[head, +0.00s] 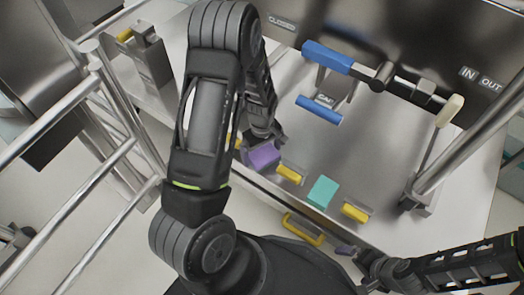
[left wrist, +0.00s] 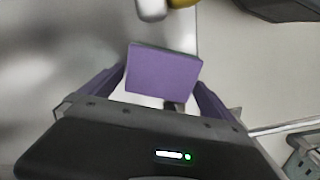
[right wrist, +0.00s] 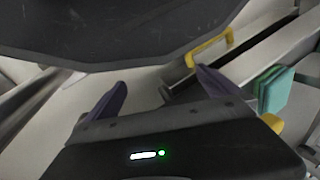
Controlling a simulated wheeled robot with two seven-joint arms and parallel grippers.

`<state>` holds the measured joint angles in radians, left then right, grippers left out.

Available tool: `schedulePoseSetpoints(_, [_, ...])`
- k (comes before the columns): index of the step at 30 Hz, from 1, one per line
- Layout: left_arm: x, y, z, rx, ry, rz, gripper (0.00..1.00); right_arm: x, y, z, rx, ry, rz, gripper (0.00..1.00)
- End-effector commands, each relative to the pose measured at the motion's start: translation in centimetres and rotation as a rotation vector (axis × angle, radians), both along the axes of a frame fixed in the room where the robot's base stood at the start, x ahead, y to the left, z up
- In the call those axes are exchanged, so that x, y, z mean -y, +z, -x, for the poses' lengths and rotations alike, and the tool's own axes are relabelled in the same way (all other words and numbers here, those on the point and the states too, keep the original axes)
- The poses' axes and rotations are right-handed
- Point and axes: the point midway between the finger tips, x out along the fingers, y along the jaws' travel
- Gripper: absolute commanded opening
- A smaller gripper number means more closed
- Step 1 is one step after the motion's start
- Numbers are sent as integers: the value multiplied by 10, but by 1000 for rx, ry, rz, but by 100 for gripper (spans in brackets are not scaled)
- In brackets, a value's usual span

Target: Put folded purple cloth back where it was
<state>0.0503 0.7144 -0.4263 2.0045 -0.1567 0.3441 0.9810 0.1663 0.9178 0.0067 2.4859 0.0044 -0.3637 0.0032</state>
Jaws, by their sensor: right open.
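The folded purple cloth (head: 264,156) is a small flat block near the front edge of the grey metal surface. My left gripper (head: 264,139) is right at it. In the left wrist view, the cloth (left wrist: 163,73) shows between the two purple fingers, its sides close to both tips. I cannot tell whether the fingers press on it or whether it touches the surface. My right gripper (head: 352,254) is low at the front right; in the right wrist view its fingers (right wrist: 162,78) are apart with nothing between them.
A teal cloth (head: 323,192) sits between yellow handles (head: 290,173) and (head: 356,212) along the front edge. A yellow bar handle (head: 303,230) sticks out below. Blue-gripped levers (head: 328,57) stand at the back. Metal rails (head: 118,160) are at the left.

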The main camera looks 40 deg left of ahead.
Motion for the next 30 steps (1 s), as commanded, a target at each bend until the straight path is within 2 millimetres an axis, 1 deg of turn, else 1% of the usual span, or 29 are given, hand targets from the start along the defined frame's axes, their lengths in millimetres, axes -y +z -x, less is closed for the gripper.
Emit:
schedulePoseSetpoints(4, [0,3,0,0,0,0,100,0,2,0,-1,0,0,100])
schedulePoseSetpoints(8, [0,14,0,1,0,-1,100,-1,7,1,-2,3,-2,100])
schedulePoseSetpoints(11, [0,30,-1,4,-1,-1,100,-2,13,2,-5,6,-4,100])
schedulePoseSetpoints(18, [0,80,-1,4,-1,0,100,-7,32,7,-12,17,-11,100])
schedulePoseSetpoints(22, [1,104,-1,4,-1,1,100,-10,40,10,-16,23,-14,100])
schedulePoseSetpoints(26, [0,119,0,2,1,1,100,-11,44,11,-19,27,-17,100])
schedulePoseSetpoints(30, [0,124,0,-1,0,1,100,-12,45,12,-20,28,-18,100])
